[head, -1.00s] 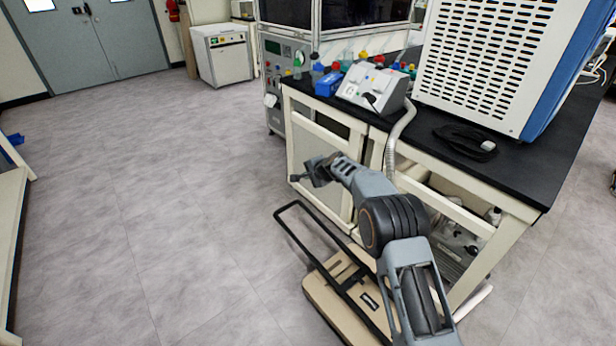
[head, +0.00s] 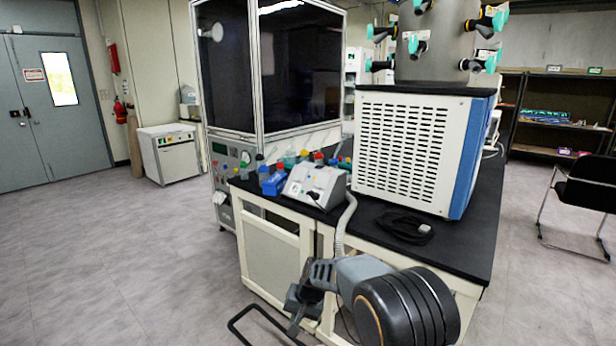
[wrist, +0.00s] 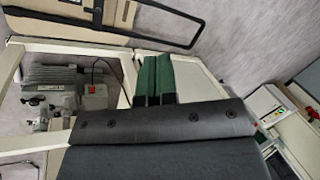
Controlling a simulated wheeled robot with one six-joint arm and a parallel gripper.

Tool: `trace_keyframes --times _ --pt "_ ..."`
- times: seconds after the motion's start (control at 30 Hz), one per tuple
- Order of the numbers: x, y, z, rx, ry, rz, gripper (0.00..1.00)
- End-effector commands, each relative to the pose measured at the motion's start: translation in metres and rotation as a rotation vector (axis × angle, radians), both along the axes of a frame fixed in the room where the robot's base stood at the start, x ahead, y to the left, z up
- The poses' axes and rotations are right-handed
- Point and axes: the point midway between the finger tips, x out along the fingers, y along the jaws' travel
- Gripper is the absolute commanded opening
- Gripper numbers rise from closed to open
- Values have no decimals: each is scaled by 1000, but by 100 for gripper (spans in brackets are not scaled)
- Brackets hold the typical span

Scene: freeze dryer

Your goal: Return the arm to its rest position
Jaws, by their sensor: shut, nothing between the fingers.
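My gripper (head: 296,312) is at the lower middle of the head view, in front of the bench's cream cabinet side and below the black worktop. My arm reaches in from the lower right and is bent, with its big dark joint nearest the camera. In the wrist view the two green-padded fingers (wrist: 165,62) lie side by side, shut, with nothing held. Past them are the cream bench frame and the floor.
A freeze dryer (head: 410,150) and a grey-white device (head: 314,187) stand on the black worktop (head: 465,240). A black bar frame (head: 240,318) shows low by the bench. A pump (wrist: 55,90) sits under the bench. Floor at the left (head: 110,245) is clear.

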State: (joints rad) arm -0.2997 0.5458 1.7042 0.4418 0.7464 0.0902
Motion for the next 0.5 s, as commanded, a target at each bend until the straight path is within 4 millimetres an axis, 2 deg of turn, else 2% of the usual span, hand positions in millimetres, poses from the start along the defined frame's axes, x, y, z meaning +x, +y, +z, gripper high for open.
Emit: trace_keyframes --times 0.03,0.1,0.3,0.5 --pt "-18 -18 33 -32 -1 28 0" --pt "-43 -43 60 -80 1 69 0" --pt "-116 -106 133 -200 -6 151 0" --pt "-182 -155 192 -295 -39 174 0"
